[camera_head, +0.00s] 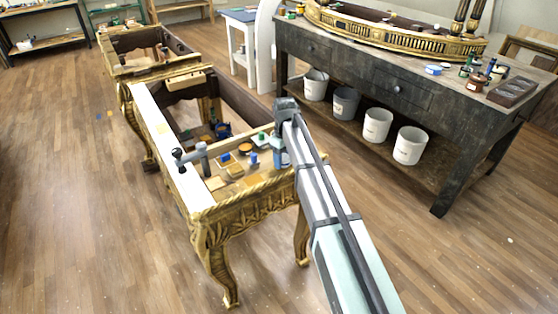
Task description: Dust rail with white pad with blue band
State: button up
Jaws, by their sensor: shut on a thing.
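The gilt console frame (243,212) stands left of centre, with carved gold legs and aprons. A long white rail (165,133) forms the top of its left side. My arm (318,195) reaches up from the bottom right, across the console's right corner, and its dark far end (286,104) is over the right side. My gripper's fingers cannot be made out; they seem hidden behind the arm. A small pale and blue piece (281,158) peeks out left of the arm; I cannot tell what it is. I cannot pick out the white pad with blue band for certain.
A grey tool with dark ends (192,155) stands at the white rail. Small pots and blocks, one a blue piece (252,159), crowd the console's near end. A dark workbench (440,108) with several white buckets (377,124) stands right. The floor at left is open.

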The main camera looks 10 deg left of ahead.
jog(key=shift+w+d, duration=1.75)
jog(key=shift+s+a, duration=3)
jog(key=shift+s, duration=0.05)
notch_tip(320, 180, up, 8)
